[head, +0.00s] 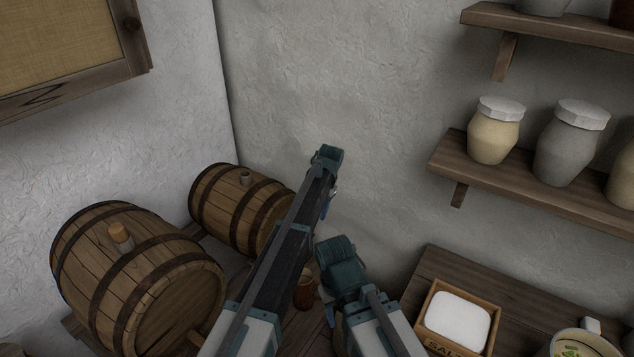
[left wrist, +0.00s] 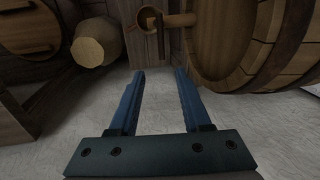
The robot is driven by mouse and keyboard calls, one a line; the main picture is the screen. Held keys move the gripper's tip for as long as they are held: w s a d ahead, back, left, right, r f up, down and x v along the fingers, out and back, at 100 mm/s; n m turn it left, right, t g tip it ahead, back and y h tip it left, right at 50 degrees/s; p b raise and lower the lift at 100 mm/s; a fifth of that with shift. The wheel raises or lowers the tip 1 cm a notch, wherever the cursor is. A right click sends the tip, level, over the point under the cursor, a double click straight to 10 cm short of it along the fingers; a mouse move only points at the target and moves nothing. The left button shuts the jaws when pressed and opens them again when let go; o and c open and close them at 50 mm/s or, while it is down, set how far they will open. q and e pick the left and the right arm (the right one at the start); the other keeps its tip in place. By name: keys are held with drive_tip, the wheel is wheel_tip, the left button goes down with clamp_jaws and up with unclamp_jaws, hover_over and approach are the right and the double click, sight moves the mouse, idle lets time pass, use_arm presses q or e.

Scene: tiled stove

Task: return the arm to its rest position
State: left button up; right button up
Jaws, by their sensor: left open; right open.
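My left gripper (left wrist: 160,74) shows in the left wrist view with its two blue fingers apart and nothing between them. In the head view my left arm reaches up and away from the bottom edge, past the front of the small barrel. Its gripper is not clear there. My right arm is folded, close beside it on the right. Small blue parts of my right gripper (head: 325,293) show beside the brown mug (head: 303,291), mostly hidden by the arm. I see nothing held in it.
Two wooden barrels, a large one (head: 137,285) and a smaller one (head: 236,211), lie at left. A barrel with a tap (left wrist: 228,40) is near the left gripper. At right are a shelf with jars (head: 497,135), a salt box (head: 456,317) and a pot (head: 580,343). Bare wall stands ahead.

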use_arm(q)
drive_tip(key=s+a+n, duration=0.1)
drive_tip(key=s+a, duration=0.1)
drive_tip(key=s, duration=1)
drive_tip(key=s+a+r+g+p, duration=0.1)
drive_tip(key=s+a, duration=0.1)
drive_tip(key=s, duration=1)
drive_tip(key=s+a+r+n+p, duration=0.1)
drive_tip(key=s+a, duration=0.1)
drive_tip(key=s, duration=1)
drive_tip(key=shift+s+a+n+g, duration=0.25)
drive_tip(key=shift+s+n+g, duration=0.05)
drive_tip(key=shift+s, duration=0.05)
use_arm(e)
wheel_tip(320, 180, up, 2)
drive_tip(key=shift+r, duration=0.1)
